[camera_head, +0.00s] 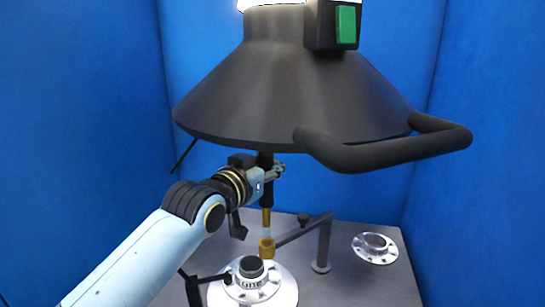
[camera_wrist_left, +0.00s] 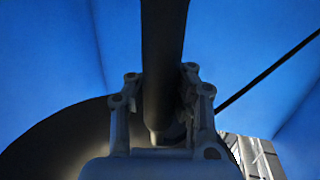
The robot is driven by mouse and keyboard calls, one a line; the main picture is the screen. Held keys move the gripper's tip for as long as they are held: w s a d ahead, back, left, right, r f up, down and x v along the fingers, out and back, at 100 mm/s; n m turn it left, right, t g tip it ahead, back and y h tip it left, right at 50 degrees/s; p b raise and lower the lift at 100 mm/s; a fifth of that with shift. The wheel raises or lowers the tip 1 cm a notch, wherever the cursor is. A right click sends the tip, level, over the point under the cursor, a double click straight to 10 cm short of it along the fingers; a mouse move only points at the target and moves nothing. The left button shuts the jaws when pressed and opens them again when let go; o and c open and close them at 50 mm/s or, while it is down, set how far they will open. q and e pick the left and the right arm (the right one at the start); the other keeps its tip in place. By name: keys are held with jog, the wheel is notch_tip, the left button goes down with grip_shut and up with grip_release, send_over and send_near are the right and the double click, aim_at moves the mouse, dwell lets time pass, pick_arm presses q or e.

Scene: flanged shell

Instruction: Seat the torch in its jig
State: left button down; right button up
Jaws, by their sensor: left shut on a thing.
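The torch (camera_head: 267,196) is a dark upright rod with a brass tip pointing down. My left gripper (camera_head: 268,172) is shut on its dark shaft below the large hood. In the left wrist view the dark shaft (camera_wrist_left: 163,50) runs between the two fingers. The jig's brass cup (camera_head: 266,248) sits at the end of a dark arm from a grey post (camera_head: 322,245). The torch tip is above the cup, roughly in line with it in the head view, with a small gap between. My right gripper is not in view.
A large dark conical hood (camera_head: 290,90) with a thick handle (camera_head: 390,153) and a green switch (camera_head: 346,24) hangs over the grey table (camera_head: 350,290). A silver flanged part (camera_head: 285,288) stands at the front, and a silver flange ring (camera_head: 360,250) lies at right. Blue walls surround the table.

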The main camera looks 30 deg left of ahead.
aim_at(270, 189)
pick_arm(q)
jog(key=shift+r, duration=0.1)
jog(key=shift+f, duration=0.2)
notch_tip(270, 189, down, 5)
jog(key=b, duration=0.3)
jog(key=shift+f, duration=0.25)
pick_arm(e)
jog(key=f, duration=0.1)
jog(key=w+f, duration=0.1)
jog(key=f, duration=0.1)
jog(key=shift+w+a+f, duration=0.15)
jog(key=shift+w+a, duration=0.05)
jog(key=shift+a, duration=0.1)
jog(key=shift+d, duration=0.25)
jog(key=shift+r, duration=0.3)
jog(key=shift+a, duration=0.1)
pick_arm(q)
jog(key=shift+p, duration=0.35)
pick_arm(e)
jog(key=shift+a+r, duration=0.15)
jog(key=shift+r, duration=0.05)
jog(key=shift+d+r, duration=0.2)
